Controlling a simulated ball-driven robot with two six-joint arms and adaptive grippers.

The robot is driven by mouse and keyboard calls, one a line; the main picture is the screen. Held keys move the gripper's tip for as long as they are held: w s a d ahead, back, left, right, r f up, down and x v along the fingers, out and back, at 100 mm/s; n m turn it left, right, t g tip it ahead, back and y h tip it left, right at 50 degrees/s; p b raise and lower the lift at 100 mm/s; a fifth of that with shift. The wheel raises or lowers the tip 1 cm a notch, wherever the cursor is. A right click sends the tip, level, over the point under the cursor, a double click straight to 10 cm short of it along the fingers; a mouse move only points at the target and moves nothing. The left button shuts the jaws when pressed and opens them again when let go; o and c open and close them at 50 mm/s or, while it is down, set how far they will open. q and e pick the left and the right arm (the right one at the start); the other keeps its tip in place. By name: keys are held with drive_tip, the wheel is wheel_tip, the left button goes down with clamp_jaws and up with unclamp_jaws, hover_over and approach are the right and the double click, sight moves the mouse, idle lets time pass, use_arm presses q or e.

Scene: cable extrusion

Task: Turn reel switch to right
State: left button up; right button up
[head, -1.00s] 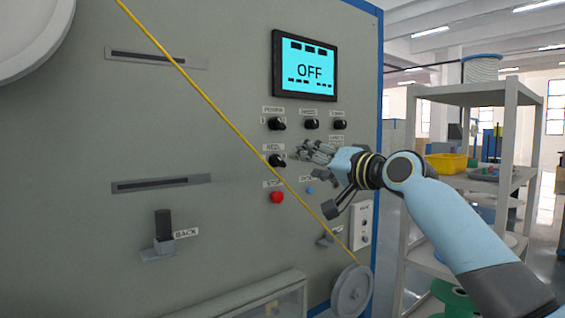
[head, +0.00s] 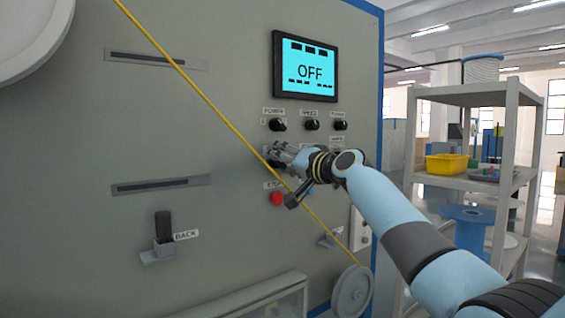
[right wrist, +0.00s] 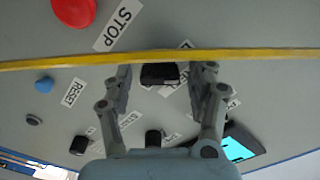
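The reel switch is a black knob (right wrist: 160,75) on the grey machine panel. In the right wrist view it lies between the two spread fingers of my right gripper (right wrist: 163,78), with a gap visible on each side. In the head view my right gripper (head: 276,156) is at the panel and covers most of the knob and its label. Whether the knob is turned left or right is hard to tell. My left gripper is not in view.
A yellow cable (head: 222,113) runs diagonally across the panel, close to my right gripper. A red stop button (head: 277,199) sits below the switch. Other black knobs (head: 311,125) line up above, under a screen (head: 305,68) reading OFF. A shelf (head: 470,94) stands at right.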

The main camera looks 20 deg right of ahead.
drive_tip(key=c, duration=1)
drive_tip(key=m+p, duration=0.2)
drive_tip(key=m, duration=0.1)
drive_tip(key=shift+m, duration=0.3)
drive_tip(key=m+p, duration=0.3)
drive_tip(key=m, duration=0.2)
drive_tip(key=shift+f, duration=0.15)
drive_tip(key=m+p, duration=0.2)
drive_tip(key=m, duration=0.3)
drive_tip(key=shift+f+m+p, duration=0.15)
drive_tip(key=shift+m+p, duration=0.2)
drive_tip(key=shift+m, duration=0.05)
drive_tip(key=shift+f+m+p, duration=0.2)
drive_tip(key=shift+m+p, duration=0.55)
drive_tip(key=shift+m, duration=1.05)
drive_tip(key=shift+c, duration=0.2)
